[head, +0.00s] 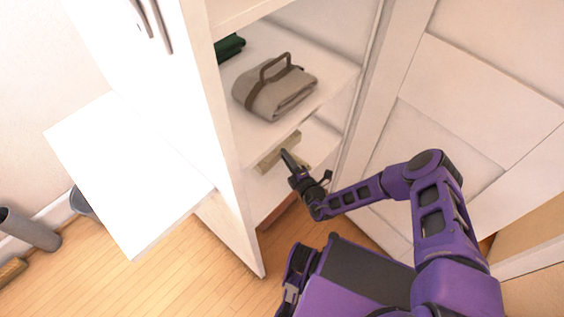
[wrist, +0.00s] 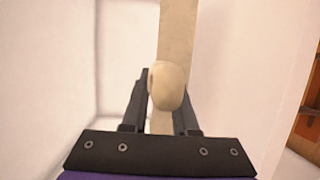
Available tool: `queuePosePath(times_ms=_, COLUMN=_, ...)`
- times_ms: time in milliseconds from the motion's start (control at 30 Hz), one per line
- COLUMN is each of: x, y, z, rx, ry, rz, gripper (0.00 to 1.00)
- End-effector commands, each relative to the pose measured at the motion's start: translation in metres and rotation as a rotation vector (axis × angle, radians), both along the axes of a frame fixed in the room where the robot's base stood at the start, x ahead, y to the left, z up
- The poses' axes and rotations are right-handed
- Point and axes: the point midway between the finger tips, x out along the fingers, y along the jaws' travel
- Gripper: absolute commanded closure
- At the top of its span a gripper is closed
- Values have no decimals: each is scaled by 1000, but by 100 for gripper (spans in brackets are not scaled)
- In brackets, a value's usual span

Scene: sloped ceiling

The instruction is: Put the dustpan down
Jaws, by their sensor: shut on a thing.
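The dustpan is most likely the pale beige piece (head: 279,150) at the lower shelf of the open cabinet in the head view. In the wrist view its rounded handle end (wrist: 170,86) lies between my two fingers, with a long beige strip running away behind it. My gripper (head: 288,158) reaches into the lower compartment and is shut on this piece. Part of the piece is hidden behind my gripper. I cannot tell whether it touches the shelf.
The lower white shelf (head: 318,140) is otherwise largely bare. A folded grey-beige bag (head: 272,96) and a dark green item (head: 230,46) sit on the shelf above. The cabinet's side panel (head: 232,190) stands left of my gripper, and a panelled door (head: 440,110) stands to the right.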

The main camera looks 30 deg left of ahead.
Motion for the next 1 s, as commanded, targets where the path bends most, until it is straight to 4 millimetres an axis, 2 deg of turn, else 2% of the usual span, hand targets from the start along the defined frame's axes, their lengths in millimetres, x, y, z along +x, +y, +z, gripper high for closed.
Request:
queuePosePath(times_ms=300, x=-1, y=0, z=-39, rx=0, ry=-1, rz=2, gripper=100)
queuePosePath(times_ms=733, x=0, y=0, z=-45, rx=2, ry=-1, rz=0, gripper=100)
queuePosePath(times_ms=767, x=0, y=0, z=-44, rx=0, ry=0, rz=1, gripper=69)
queuePosePath(times_ms=800, x=0, y=0, z=-43, rx=0, ry=0, rz=1, gripper=62)
queuePosePath(times_ms=900, x=0, y=0, z=-43, rx=0, ry=0, rz=1, gripper=44)
queuePosePath(times_ms=1000, x=0, y=0, z=-43, rx=0, ry=0, rz=1, gripper=43)
